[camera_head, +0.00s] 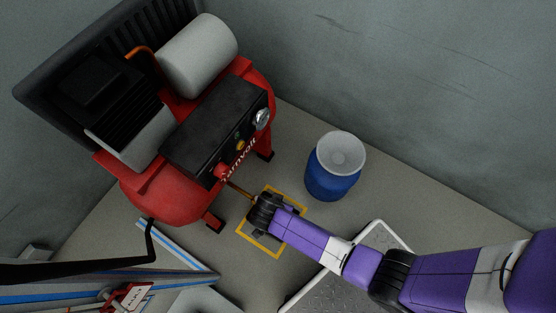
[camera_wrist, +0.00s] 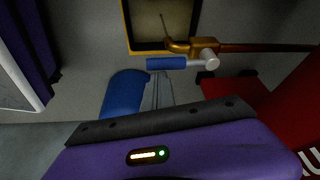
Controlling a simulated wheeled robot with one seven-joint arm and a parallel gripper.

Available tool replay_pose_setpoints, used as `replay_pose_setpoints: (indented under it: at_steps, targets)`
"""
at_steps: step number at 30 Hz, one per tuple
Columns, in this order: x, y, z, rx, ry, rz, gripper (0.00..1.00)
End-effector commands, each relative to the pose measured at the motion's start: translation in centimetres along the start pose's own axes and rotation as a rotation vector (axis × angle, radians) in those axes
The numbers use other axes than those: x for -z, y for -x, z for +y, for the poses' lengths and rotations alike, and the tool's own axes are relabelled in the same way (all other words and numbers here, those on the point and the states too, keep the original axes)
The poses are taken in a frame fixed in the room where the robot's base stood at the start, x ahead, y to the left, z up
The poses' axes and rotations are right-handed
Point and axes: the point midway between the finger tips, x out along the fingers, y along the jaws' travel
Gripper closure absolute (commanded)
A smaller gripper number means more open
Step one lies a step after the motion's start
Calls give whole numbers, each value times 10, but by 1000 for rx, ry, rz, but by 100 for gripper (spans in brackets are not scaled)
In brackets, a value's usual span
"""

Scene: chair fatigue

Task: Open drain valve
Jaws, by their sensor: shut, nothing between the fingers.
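The drain valve shows in the wrist view as a brass spout (camera_wrist: 180,46) on the end of a brass pipe (camera_wrist: 265,47). Its lever has a white arm (camera_wrist: 204,59) and a blue grip (camera_wrist: 165,63), pointing left, roughly in line with the pipe. My gripper (camera_wrist: 159,80) is shut and empty, its fingertips just below the blue grip in the picture; I cannot tell whether they touch it. In the head view my gripper (camera_head: 256,212) is at the pipe's end (camera_head: 240,190) and hides the lever.
The red compressor (camera_head: 170,198) stands at left. A yellow square outline (camera_head: 262,253) marks the floor under my gripper. A blue barrel (camera_head: 330,184) stands right, near the wall. A metal platform (camera_head: 335,293) and a blue-striped rail (camera_head: 175,248) lie nearer.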

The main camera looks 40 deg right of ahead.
Motion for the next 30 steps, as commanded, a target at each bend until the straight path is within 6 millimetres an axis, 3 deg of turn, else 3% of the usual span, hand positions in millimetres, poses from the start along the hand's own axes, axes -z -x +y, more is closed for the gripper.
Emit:
replay_pose_setpoints:
  at_steps: [5, 10, 21, 30]
  targets:
    - [7, 0, 0, 1, 1, -4, 100]
    - [34, -3, 2, 1, -1, -1, 100]
    - [35, 74, -4, 4, 5, 0, 100]
    - [35, 95, -5, 1, 4, 0, 100]
